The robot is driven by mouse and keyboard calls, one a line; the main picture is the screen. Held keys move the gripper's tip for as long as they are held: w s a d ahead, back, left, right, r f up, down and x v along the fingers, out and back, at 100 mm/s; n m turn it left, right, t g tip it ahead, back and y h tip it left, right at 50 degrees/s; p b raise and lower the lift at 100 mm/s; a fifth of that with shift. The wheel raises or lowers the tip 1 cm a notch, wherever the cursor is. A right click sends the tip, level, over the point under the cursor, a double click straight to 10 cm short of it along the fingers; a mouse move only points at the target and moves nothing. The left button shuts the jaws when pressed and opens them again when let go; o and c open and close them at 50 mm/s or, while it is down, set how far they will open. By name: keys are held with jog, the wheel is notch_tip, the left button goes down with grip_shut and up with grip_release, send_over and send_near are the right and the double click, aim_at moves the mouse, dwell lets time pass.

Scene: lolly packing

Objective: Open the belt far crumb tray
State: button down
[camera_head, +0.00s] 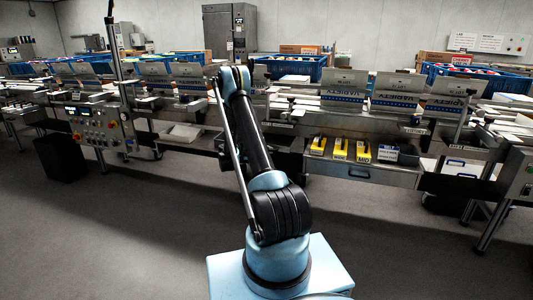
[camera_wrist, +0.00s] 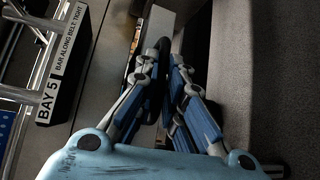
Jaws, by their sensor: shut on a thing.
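In the wrist view my gripper (camera_wrist: 163,68) has its two blue-and-grey fingers close together with a dark, narrow piece between them. The piece is mostly covered by the fingers, and I cannot tell its full shape. Just beyond the fingertips is a pale metal strip (camera_wrist: 161,22), perhaps the tray's edge or front; I cannot tell how far the tray is open. In the head view my arm reaches forward to the belt line and hides the gripper and whatever it holds.
A sign reading "BAY 5, bar along belt tight" (camera_wrist: 62,68) is at the left of the wrist view, beside a metal panel (camera_wrist: 108,62). Bare floor (camera_wrist: 285,70) is at its right. A drawer with yellow boxes (camera_head: 358,172) and a control box (camera_head: 95,128) flank my arm.

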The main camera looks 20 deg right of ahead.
jog(key=c, duration=1.8)
grip_release()
jog(key=shift+f, duration=0.1)
jog(key=shift+c, duration=0.2)
jog(key=shift+o, duration=0.8)
jog(key=shift+a, duration=0.1)
jog(key=shift+a, duration=0.15)
jog(key=v, duration=1.1)
jog(key=shift+a, duration=0.35)
